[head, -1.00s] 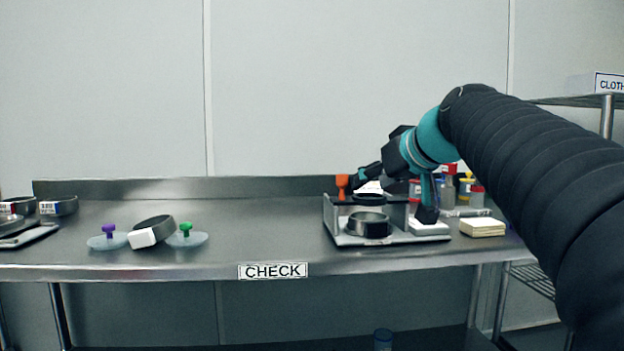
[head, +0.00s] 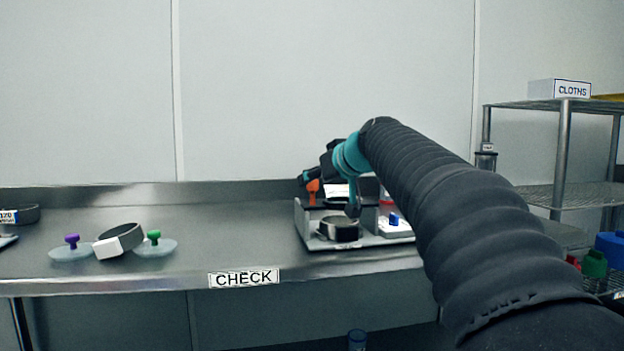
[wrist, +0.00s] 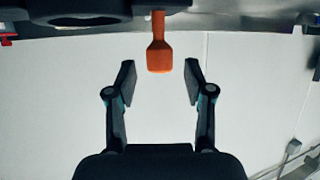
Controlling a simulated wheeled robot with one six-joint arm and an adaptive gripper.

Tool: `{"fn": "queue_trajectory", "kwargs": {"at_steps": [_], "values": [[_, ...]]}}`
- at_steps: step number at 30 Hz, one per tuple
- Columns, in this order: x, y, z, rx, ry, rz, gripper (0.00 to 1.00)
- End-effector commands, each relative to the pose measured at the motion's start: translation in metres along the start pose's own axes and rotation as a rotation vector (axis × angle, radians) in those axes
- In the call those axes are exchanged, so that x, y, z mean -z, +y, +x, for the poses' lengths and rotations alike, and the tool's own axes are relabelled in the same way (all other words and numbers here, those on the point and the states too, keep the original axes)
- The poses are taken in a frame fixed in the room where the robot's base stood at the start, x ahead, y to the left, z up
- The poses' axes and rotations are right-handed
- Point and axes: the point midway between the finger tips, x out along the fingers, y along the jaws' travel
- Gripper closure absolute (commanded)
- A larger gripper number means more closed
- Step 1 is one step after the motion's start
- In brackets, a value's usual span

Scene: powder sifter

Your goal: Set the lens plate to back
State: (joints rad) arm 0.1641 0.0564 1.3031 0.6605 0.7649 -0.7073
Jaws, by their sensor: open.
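An orange handle (head: 313,190) stands at the back left of a grey stand on the steel bench. In the wrist view the orange handle (wrist: 159,50) hangs between the two fingers of my gripper (wrist: 160,82), near their tips, with a gap on each side. The fingers are open. A dark plate (wrist: 80,12) with a ring-shaped opening lies at the top of the wrist view, beside the handle. In the head view my gripper (head: 328,178) is at the stand (head: 385,238), partly hidden by my arm. A dark ring (head: 339,229) sits on the stand's base.
A tilted ring with a white block (head: 118,241) lies on the bench (head: 215,215), between discs with a purple knob (head: 72,241) and a green knob (head: 153,238). A wire shelf (head: 545,196) with a cloths box (head: 558,89) stands right. The bench middle is clear.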

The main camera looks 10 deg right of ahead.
Motion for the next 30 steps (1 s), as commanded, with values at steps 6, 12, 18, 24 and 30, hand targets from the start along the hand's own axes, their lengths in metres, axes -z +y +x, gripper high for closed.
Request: {"fn": "queue_trajectory", "kwargs": {"at_steps": [6,12,18,24,30], "values": [[0.001,0.0,0.019,0.001,0.0,0.0,0.47],[0.0,0.0,0.022,0.0,0.001,0.0,0.47],[0.0,0.0,0.022,0.0,0.001,0.0,0.62],[0.0,0.0,0.022,0.0,0.001,0.0,1.0],[0.001,0.0,0.023,0.0,0.0,0.001,1.0]]}}
